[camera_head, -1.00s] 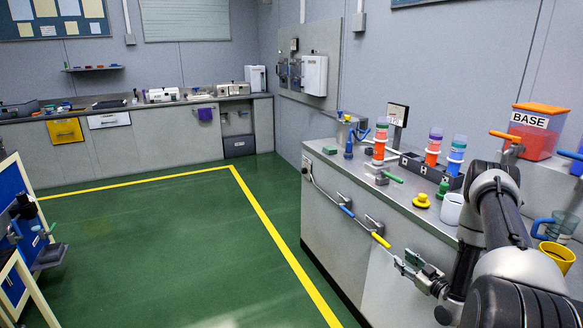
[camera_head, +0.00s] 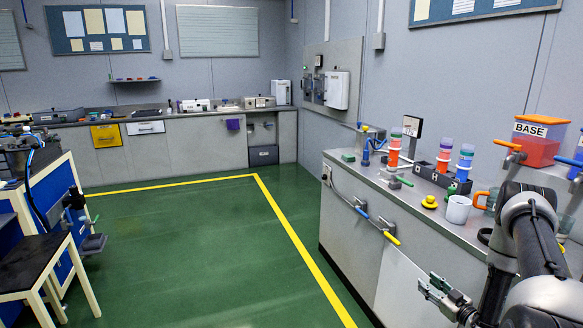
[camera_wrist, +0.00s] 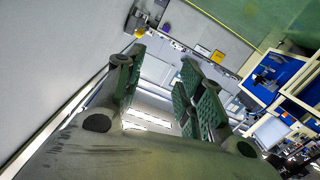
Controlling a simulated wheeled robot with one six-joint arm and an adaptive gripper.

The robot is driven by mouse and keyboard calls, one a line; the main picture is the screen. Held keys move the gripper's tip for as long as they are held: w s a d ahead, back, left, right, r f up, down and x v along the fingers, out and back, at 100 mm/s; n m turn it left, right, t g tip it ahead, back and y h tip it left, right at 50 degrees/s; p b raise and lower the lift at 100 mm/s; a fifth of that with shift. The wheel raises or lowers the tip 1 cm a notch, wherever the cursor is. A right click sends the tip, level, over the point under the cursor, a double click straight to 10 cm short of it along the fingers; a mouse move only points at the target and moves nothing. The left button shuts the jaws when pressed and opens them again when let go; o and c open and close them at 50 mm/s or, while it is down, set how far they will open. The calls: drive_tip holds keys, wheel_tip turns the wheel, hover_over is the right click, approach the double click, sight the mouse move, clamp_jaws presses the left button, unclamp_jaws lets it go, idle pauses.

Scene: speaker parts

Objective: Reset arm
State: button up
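My gripper (camera_head: 432,286) is low at the right in the head view, in front of the grey counter's face. It points left, and its green-padded fingers are apart. In the wrist view the two fingers (camera_wrist: 160,88) also stand apart, with nothing held between them. My dark arm reaches down to it from the right edge of the head view and hides part of the counter.
The grey counter (camera_head: 370,215) carries a white mug (camera_head: 458,209), a yellow button (camera_head: 429,202), coloured cylinders and an orange BASE bin (camera_head: 538,140). A blue-and-yellow handle (camera_head: 376,226) juts from its front. A dark-topped stool (camera_head: 32,262) stands left. The green floor between is clear.

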drive_tip(key=s+f+m+g+h, duration=0.2)
drive_tip(key=s+f+g, duration=0.5)
drive_tip(key=f, duration=0.6)
drive_tip(key=s+d+r+m+g+h, duration=0.2)
drive_tip(key=s+d+r+g+h, duration=0.1)
drive_tip(key=s+d+r+g, duration=0.5)
drive_tip(key=s+a+r+m+g, duration=0.1)
drive_tip(key=s+r, duration=0.2)
drive_tip(key=r, duration=0.5)
drive_tip(key=s+a+r+m+g+h, duration=0.1)
drive_tip(key=s+a+r, duration=0.1)
drive_tip(key=r, duration=0.6)
drive_tip(key=s+a+r+m+g, duration=0.1)
drive_tip(key=s+r, duration=0.2)
drive_tip(key=r, duration=0.5)
drive_tip(key=s+a+r+t, duration=0.2)
drive_tip(key=a+r, duration=0.3)
drive_tip(key=r, duration=0.4)
drive_tip(key=s+a+r+t, duration=0.2)
drive_tip(key=s+a+r, duration=0.2)
drive_tip(key=r, duration=0.5)
drive_tip(key=s+a+r+n+t, duration=0.1)
drive_tip(key=s+a+r, duration=0.3)
drive_tip(key=r, duration=0.5)
drive_tip(key=a+t, duration=0.1)
drive_tip(key=a, duration=0.1)
drive_tip(key=shift+a, duration=0.3)
